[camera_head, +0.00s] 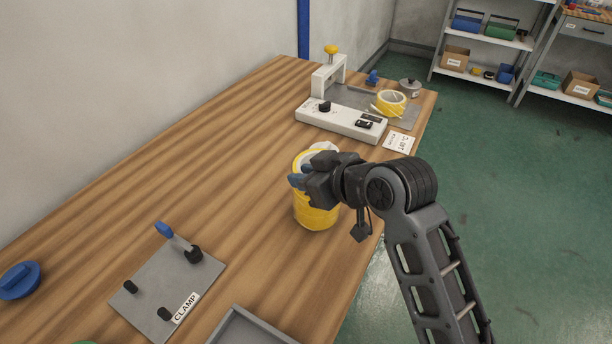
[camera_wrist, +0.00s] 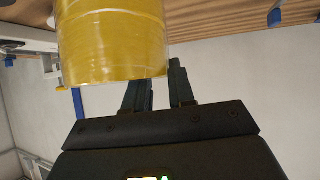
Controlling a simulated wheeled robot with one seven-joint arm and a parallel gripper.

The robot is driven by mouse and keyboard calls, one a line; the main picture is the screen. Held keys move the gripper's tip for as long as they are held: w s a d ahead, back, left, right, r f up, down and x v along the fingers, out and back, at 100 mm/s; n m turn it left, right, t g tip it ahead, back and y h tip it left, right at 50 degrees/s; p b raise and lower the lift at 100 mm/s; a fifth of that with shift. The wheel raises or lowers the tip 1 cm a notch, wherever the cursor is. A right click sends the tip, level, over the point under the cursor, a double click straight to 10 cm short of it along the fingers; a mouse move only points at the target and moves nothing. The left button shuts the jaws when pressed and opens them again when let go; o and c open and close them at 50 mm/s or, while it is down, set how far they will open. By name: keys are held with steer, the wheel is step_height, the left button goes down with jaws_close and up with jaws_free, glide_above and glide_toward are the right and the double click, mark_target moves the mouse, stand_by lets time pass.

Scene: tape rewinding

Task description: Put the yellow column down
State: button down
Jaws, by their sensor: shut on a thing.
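The yellow column (camera_head: 317,212), a wound roll with a pale inner rim, stands upright over the right part of the table near its front edge. My gripper (camera_head: 300,178) is at its upper side and shut on it, hiding part of its top. In the wrist view the yellow column (camera_wrist: 110,42) fills the upper left, with my dark gripper fingers (camera_wrist: 160,88) against its lower right. I cannot tell whether its base touches the table.
The wooden table (camera_head: 215,150) has free room left of the column. A white machine (camera_head: 340,121) with a yellow tape roll (camera_head: 390,103) stands behind. A grey clamp plate (camera_head: 165,285), blue disc (camera_head: 20,280) and grey tray (camera_head: 245,328) lie nearer. A printed card (camera_head: 399,142) lies behind right.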

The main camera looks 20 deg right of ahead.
steer(key=shift+f, duration=0.3)
steer(key=c, duration=0.9)
jaws_free()
steer(key=shift+f, duration=0.1)
steer(key=shift+c, duration=0.2)
steer(key=v, duration=1.2)
